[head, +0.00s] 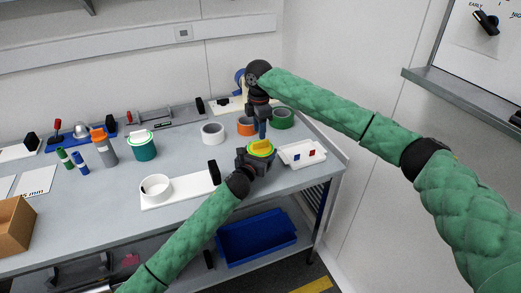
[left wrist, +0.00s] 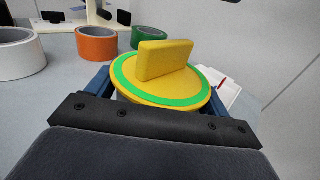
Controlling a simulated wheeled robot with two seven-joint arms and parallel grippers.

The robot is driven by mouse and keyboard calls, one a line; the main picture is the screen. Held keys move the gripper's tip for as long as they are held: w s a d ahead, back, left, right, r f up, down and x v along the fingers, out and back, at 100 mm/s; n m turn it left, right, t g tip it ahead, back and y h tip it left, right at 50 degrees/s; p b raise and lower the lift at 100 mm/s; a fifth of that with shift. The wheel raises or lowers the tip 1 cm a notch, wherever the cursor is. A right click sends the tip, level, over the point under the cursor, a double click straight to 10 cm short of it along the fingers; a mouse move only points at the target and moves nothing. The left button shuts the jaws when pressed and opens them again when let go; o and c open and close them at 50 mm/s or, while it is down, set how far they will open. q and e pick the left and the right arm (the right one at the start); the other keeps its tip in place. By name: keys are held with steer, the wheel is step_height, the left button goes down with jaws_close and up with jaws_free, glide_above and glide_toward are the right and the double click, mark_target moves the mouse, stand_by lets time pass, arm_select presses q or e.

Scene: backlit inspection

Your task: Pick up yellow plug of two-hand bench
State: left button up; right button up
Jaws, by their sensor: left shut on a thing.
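The yellow plug (head: 262,146) is a round yellow disc with a green ring and a raised bar handle on top. It also fills the middle of the left wrist view (left wrist: 165,62). My left gripper (head: 257,156) comes in from the lower left and is shut on the plug, with a blue finger on each side of it. The plug's underside is hidden. My right gripper (head: 262,130) points down just behind the plug, apart from it as far as I can see. Its fingers are too small to show whether they are open.
A white tray (head: 315,158) with small red and blue pieces lies right of the plug. White (head: 212,141), orange (head: 246,134) and green (head: 282,126) tape rolls stand behind. A white board (head: 165,204) with a ring lies left. Bottles and markers stand further left.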

mark_target(261, 147)
steer(key=shift+w+d+f, duration=0.1)
steer(key=shift+w+f, duration=0.1)
steer(key=shift+f, duration=1.2)
steer(key=shift+w+d+f, duration=0.1)
steer(key=shift+w+f, duration=0.1)
steer(key=shift+f, duration=1.2)
jaws_close()
